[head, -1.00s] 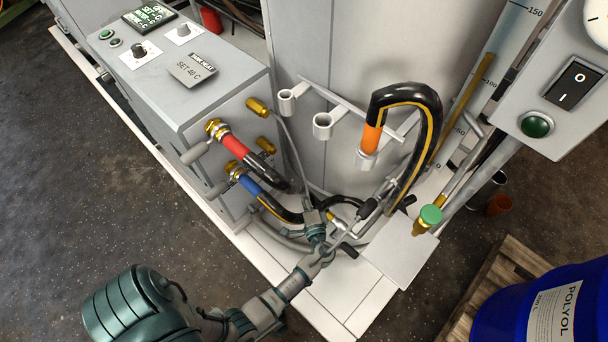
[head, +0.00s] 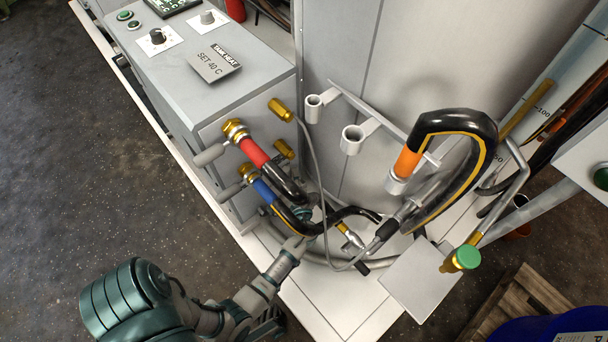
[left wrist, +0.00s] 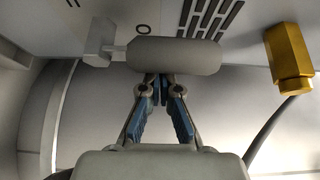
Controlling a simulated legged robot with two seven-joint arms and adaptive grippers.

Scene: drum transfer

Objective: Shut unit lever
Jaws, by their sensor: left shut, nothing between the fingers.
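The grey unit (head: 215,95) carries two grey lever handles on its front, an upper one (head: 208,155) by the red hose and a lower one (head: 230,191) by the blue hose. In the left wrist view a grey cylindrical lever handle (left wrist: 172,55) lies across, just beyond the fingertips of my left gripper (left wrist: 160,88). An "O" mark is on the panel above it. The fingers are shut and empty; I cannot tell whether they touch the handle. In the head view my left gripper (head: 308,218) is partly hidden among the hoses, right of the lower lever.
Red (head: 254,153) and blue (head: 264,190) banded hoses with brass fittings hang from the unit. A thick black hose with an orange band (head: 408,162) loops at right. A green-capped valve (head: 467,257) stands near the plinth edge. Dark floor is clear at left.

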